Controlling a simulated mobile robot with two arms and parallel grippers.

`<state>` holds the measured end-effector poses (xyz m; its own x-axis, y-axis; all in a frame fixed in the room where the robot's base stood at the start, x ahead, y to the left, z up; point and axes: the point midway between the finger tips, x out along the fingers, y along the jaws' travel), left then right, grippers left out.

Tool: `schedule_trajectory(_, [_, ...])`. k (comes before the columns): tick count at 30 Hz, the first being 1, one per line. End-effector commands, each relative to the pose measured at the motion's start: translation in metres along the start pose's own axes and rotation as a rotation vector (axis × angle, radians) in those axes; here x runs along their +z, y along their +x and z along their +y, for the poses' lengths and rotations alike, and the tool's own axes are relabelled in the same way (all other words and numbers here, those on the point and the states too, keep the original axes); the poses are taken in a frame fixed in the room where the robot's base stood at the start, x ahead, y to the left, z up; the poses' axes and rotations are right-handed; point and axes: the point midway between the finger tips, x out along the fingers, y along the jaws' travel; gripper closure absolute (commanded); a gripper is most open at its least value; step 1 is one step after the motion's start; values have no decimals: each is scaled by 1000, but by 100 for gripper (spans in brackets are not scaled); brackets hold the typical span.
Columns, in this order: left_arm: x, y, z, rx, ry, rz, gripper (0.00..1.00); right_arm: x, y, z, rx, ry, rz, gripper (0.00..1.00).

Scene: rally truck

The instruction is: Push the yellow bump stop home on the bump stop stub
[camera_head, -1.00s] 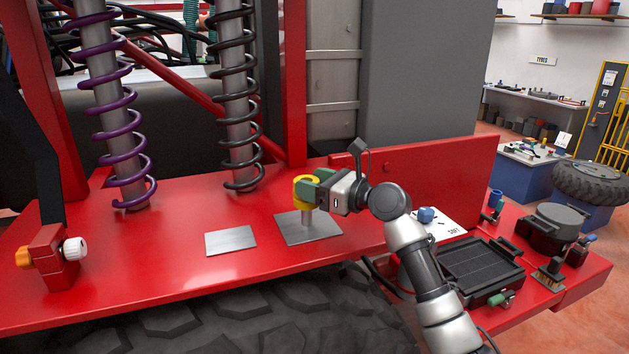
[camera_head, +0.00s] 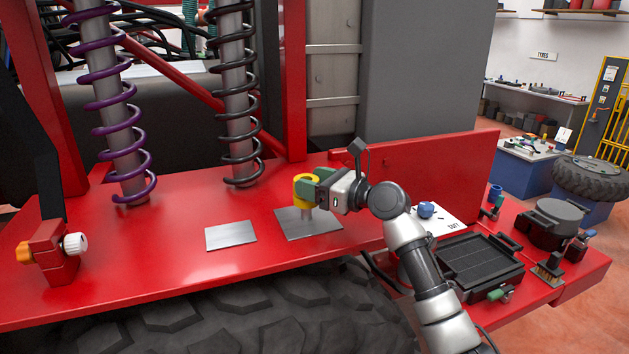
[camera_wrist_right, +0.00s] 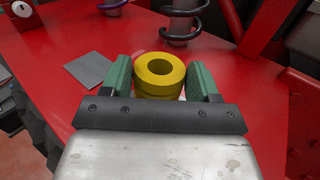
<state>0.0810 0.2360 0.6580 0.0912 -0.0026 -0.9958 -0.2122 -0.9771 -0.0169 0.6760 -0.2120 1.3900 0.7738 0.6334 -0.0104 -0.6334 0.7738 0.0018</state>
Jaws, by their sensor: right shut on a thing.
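The yellow bump stop (camera_head: 303,190) is a ring with a hole through it, at the upper end of the grey bump stop stub (camera_head: 306,213). The stub stands upright on a square metal plate (camera_head: 308,230) on the red deck. A length of stub shows bare below the bump stop. My right gripper (camera_head: 313,187) is shut on the bump stop from the right. In the right wrist view, the bump stop (camera_wrist_right: 160,74) sits between the green fingers, its hole facing up; the stub is hidden there. My left gripper is not in view.
A second flat metal plate (camera_head: 231,235) lies to the left. A purple coil spring (camera_head: 122,100) and a black coil spring (camera_head: 237,95) stand behind. A black tray (camera_head: 478,262) lies at the right. The red deck around the plates is clear.

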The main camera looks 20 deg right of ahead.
Motion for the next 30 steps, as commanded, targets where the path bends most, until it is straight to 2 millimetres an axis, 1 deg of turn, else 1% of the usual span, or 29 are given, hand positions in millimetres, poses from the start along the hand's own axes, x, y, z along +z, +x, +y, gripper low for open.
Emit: schedule_trajectory(30, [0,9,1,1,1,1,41,-26,0,0,0,0,-1,67])
